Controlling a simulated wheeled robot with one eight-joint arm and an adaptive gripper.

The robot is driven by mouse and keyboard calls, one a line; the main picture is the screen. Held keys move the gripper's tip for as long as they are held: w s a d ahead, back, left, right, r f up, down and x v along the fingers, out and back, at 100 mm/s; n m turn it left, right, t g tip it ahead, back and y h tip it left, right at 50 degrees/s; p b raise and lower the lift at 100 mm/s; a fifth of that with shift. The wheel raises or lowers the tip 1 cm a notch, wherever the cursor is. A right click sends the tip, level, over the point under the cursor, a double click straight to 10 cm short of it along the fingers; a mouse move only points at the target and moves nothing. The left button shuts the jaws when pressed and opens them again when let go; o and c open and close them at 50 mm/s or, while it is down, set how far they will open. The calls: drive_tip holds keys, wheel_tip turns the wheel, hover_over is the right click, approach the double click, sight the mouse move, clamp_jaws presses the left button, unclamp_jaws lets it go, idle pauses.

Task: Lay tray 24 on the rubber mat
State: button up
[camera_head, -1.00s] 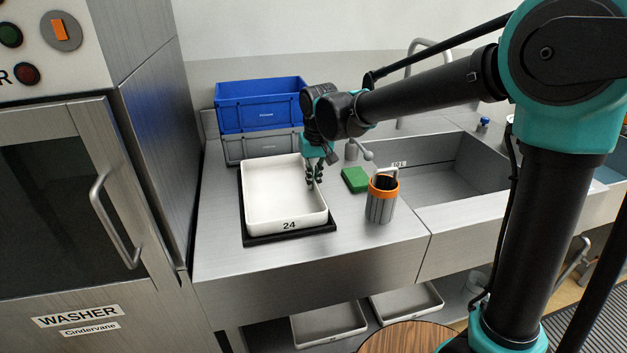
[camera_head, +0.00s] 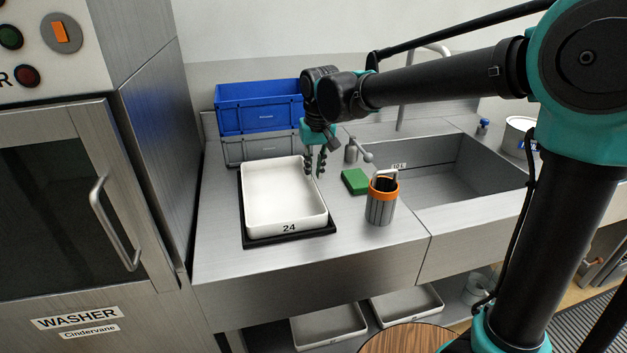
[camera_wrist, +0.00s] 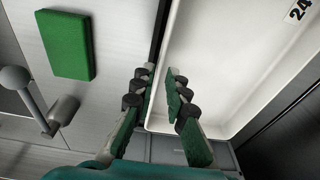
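The white tray 24 (camera_head: 285,200) lies flat on the black rubber mat (camera_head: 290,239), with a dark border of mat showing around its left, front and right sides. The number 24 is on its front wall. My gripper (camera_head: 315,172) is just above the tray's right rim, near the back. In the wrist view my gripper (camera_wrist: 161,72) has its fingers apart with nothing held between them. One finger is on the inner side of the tray (camera_wrist: 225,60), the other on the outer side.
A green sponge (camera_head: 355,181) and a grey cup with an orange rim (camera_head: 381,206) stand right of the tray. Blue and grey crates (camera_head: 260,107) are stacked behind. The sink (camera_head: 450,175) is further right, the washer (camera_head: 70,200) to the left.

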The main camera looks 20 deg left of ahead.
wheel_tip(320, 180, up, 7)
drive_tip(key=shift+s+d+r, duration=0.2)
drive_tip(key=shift+s+d, duration=0.15)
drive_tip(key=shift+s, duration=0.1)
idle(0.4)
